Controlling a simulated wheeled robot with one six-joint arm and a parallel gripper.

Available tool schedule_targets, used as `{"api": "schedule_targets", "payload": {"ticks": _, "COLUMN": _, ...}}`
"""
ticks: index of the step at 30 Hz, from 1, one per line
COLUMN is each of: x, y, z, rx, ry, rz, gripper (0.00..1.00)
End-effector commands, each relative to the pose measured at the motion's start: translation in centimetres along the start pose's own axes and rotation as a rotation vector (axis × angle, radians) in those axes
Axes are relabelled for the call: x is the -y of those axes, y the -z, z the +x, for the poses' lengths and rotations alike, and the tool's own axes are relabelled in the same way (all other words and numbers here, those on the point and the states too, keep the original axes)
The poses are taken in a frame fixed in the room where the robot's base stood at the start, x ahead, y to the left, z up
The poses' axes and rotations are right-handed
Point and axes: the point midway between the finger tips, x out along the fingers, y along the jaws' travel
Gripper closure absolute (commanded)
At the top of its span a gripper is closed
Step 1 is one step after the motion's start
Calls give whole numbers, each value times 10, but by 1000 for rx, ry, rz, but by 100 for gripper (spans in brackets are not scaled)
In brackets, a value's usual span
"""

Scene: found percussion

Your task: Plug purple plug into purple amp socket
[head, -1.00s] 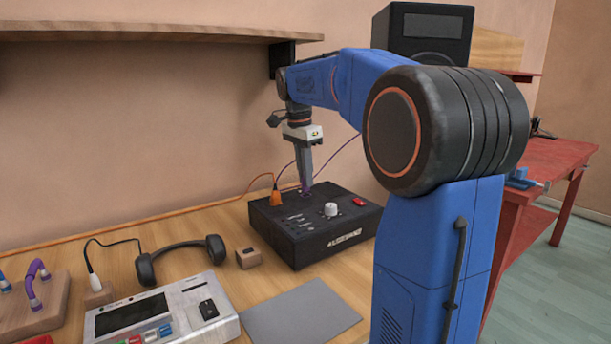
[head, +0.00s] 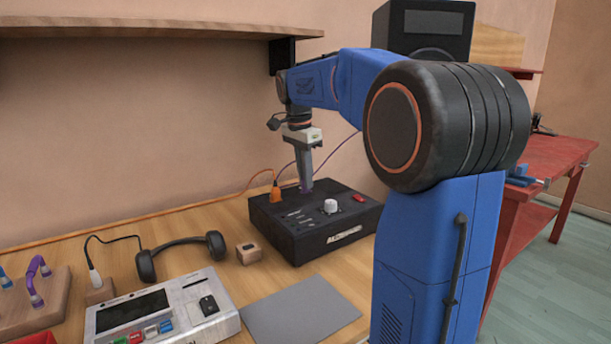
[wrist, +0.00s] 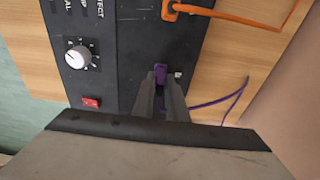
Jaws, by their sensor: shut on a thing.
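The purple plug (wrist: 160,74) is between the fingertips of my gripper (wrist: 161,84), which is shut on it. My gripper also shows in the head view (head: 305,188), pointing down at the back of the black amp (head: 320,222). The plug is low against the amp's top face, beside the orange plug. The purple socket is hidden under the plug and fingers, so I cannot tell how deep the plug sits. The purple cable (wrist: 229,98) trails right from the gripper in the wrist view.
An orange plug (head: 275,194) with its cable stands on the amp left of my gripper. The amp has a white knob (head: 330,206) and a red switch (head: 359,198). Headphones (head: 180,256), a small wooden block (head: 248,253) and a grey mat (head: 300,311) lie on the bench.

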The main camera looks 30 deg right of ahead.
Motion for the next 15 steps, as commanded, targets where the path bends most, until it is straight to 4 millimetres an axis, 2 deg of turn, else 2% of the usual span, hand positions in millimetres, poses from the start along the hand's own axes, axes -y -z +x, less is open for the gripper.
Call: {"api": "schedule_targets", "payload": {"ticks": 15, "x": -1, "y": -2, "z": 11, "rx": 1, "ry": -2, "rz": 0, "gripper": 100}}
